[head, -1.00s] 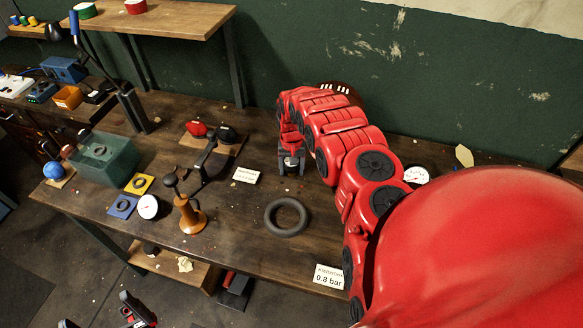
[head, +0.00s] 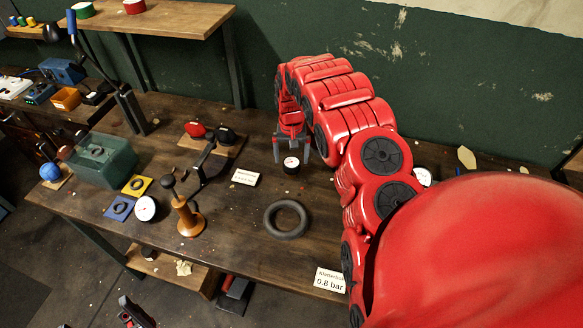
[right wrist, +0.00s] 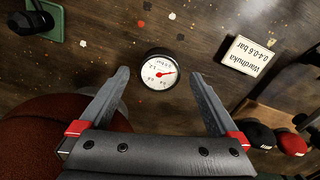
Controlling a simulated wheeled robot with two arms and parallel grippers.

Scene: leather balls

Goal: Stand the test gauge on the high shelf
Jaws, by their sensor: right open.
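A small round gauge with a black body, white dial and red needle (head: 291,164) stands on the workbench, dial up. It also shows in the right wrist view (right wrist: 160,70), between and beyond my fingertips. My right gripper (head: 292,150) is open and empty just above and behind it; the fingers look clear of it. Another white-dial gauge (head: 146,208) lies at the bench's left front; a third (head: 422,177) is partly hidden behind my right arm. I cannot tell which is the test gauge. A raised wooden shelf (head: 170,21) stands at the back left. What seems my left gripper (head: 135,313) is at the bottom edge, its jaws unclear.
A black ring (head: 286,218), a wooden-based hand tool (head: 190,217) and a label card (head: 245,177) lie around the gauge. A green translucent bin (head: 102,160) stands left.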

